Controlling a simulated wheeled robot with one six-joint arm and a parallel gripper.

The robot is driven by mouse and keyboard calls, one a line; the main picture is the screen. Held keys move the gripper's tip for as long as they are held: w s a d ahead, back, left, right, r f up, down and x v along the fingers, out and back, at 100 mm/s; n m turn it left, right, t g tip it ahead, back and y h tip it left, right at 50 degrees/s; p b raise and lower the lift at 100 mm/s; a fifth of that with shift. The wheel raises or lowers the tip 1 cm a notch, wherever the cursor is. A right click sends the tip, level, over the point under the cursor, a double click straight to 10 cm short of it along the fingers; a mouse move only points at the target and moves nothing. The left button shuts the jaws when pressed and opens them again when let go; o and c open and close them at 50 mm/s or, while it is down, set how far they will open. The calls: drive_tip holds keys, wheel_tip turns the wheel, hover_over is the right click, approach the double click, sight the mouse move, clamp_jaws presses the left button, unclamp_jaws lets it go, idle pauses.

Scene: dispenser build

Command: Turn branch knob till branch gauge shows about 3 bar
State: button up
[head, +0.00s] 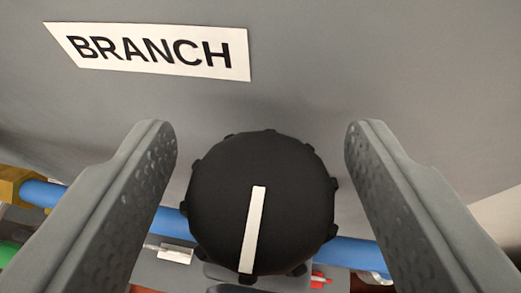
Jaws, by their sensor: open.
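The branch knob (215,210) is round and black with small ribs on its rim. It sits low in the middle of the head view. Its white pointer line (252,230) runs from near the centre to the lower rim, leaning slightly left at the bottom. My gripper (261,135) is open, with one grey finger on each side of the knob and a visible gap between each finger and the knob. A white label (150,50) reading BRANCH is on the grey panel above. The branch gauge is not in view.
The grey panel (310,80) fills the upper view and is clear right of the label. A blue pipe (355,255) passes behind the knob and fingers. A brass fitting (14,184) and a green part (8,252) are at left; a small red part (319,280) is below.

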drive_tip(key=c, duration=1)
drive_tip(key=shift+m+h, duration=0.6)
drive_tip(key=shift+m+g+h, duration=0.3)
drive_tip(key=shift+m+h, duration=0.3)
drive_tip(key=shift+h, duration=0.2)
drive_tip(key=shift+m+g+h, duration=0.9)
drive_tip(key=shift+m+h, duration=0.9)
drive_tip(key=shift+f, duration=0.1)
drive_tip(key=o, duration=1)
